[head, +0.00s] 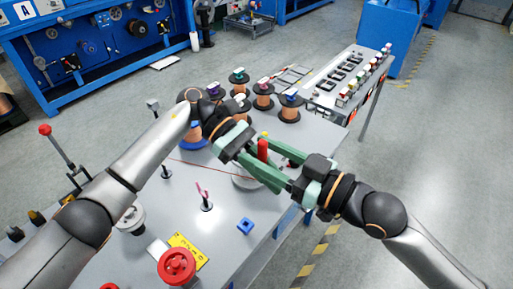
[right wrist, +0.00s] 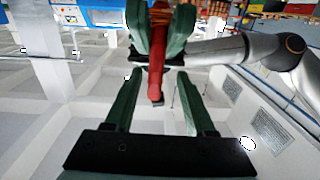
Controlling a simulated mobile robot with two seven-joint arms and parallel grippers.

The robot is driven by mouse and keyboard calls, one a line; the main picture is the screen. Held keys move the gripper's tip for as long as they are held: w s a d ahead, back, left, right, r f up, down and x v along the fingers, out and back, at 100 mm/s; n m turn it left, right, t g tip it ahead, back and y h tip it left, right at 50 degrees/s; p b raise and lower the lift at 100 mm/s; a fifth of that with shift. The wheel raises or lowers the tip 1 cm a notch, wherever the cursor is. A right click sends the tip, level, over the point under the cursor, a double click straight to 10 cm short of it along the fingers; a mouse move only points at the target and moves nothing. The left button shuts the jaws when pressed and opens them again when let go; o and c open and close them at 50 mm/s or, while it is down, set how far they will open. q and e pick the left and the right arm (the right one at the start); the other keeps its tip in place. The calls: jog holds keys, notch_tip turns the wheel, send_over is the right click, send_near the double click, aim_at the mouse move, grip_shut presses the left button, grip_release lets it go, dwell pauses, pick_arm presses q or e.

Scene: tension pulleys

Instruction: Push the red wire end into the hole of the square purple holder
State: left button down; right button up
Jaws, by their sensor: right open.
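The red wire end (head: 263,150) is a red cylinder between the two grippers above the table; it also shows in the right wrist view (right wrist: 155,82). My left gripper (head: 254,148) appears closed around its upper part in the wrist view. My right gripper (head: 268,163) comes from the lower right, open, with its green fingers on either side of the red end's lower part, apart from it. A small square holder (head: 245,226), blue-purple with a hole, sits on the table near its front right edge, below the grippers. The fingertips partly overlap in the head view.
Several spools (head: 263,96) stand at the table's back. A pink forked piece (head: 204,193) on a black base stands left of the holder. A red handwheel (head: 176,266) and yellow label (head: 187,250) lie at the front. A thin red wire (head: 195,163) crosses the table.

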jog(key=shift+w+a, duration=0.4)
jog(key=shift+a, duration=0.15)
jog(key=c, duration=0.8)
grip_shut()
jog(key=shift+s+a, duration=0.1)
jog(key=shift+s, duration=0.05)
pick_arm(q)
jog(key=c, duration=0.7)
grip_release()
